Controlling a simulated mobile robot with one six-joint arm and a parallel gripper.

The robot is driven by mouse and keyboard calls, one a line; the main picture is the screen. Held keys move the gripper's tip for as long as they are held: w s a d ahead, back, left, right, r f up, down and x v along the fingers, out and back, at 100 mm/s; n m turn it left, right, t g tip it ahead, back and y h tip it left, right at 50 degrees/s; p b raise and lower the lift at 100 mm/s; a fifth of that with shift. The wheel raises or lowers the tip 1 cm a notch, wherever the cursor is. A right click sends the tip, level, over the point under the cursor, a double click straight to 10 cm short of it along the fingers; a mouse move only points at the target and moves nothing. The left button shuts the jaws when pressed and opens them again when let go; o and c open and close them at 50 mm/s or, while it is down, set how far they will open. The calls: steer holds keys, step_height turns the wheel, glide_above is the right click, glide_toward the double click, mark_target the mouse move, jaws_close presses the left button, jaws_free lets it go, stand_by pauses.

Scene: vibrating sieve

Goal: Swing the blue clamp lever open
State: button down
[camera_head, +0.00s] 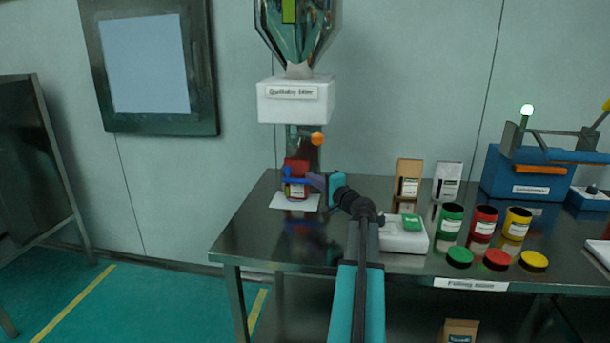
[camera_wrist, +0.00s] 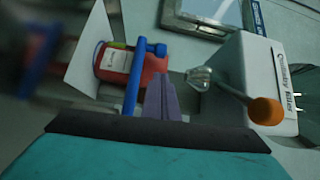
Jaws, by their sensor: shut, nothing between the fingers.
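The blue clamp lever (camera_head: 288,176) shows as a small blue bar across the red container (camera_head: 297,168) under the filler at the left end of the table. My gripper (camera_head: 314,181) is just right of the container in the head view. In the wrist view its purple fingers (camera_wrist: 160,84) are together and empty, close beside the lever. I cannot tell whether they touch it.
The white filler box (camera_head: 296,101) hangs above, with an orange ball knob (camera_head: 317,139) near my gripper; the knob (camera_wrist: 265,110) is large in the wrist view. A white scale (camera_head: 402,238), several coloured cans and a blue machine (camera_head: 520,175) stand to the right.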

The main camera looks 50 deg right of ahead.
steer(key=shift+p+x, duration=0.35)
steer(key=shift+x, duration=4.5)
steer(key=shift+a, duration=0.1)
steer(key=shift+w+d, duration=0.1)
steer(key=shift+d, duration=0.15)
steer(key=shift+a, duration=0.35)
